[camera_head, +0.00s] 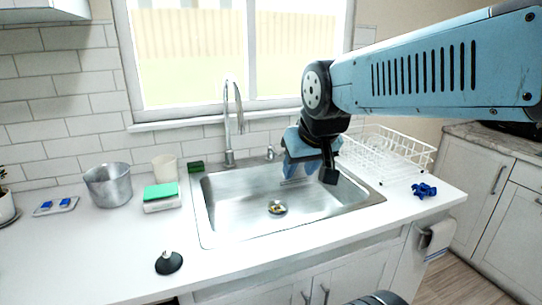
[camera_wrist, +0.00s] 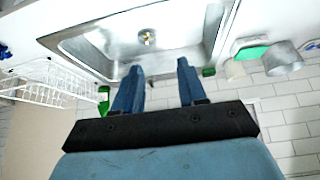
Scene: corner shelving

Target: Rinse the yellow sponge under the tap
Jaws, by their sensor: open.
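The tap (camera_head: 232,115) is a tall silver gooseneck behind the steel sink (camera_head: 225,225). No clearly yellow sponge shows. A small yellowish patch shows at the drain (camera_head: 277,208), too small to make out. A block with a green top (camera_head: 161,191) and pale lower part sits on the counter left of the sink. A dark green block (camera_head: 196,167) sits at the sink's back left corner. My gripper (camera_head: 297,170) is over the right back part of the sink, right of the tap. In the wrist view its blue fingers (camera_wrist: 159,66) are apart with nothing between them.
A metal pot (camera_head: 108,186) and a cream cup (camera_head: 165,168) stand at the left. A black knobbed object (camera_head: 169,263) is at the front. A white dish rack (camera_head: 385,152) and a blue crumpled item (camera_head: 424,190) lie right. A green object (camera_wrist: 103,97) stands beside the rack.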

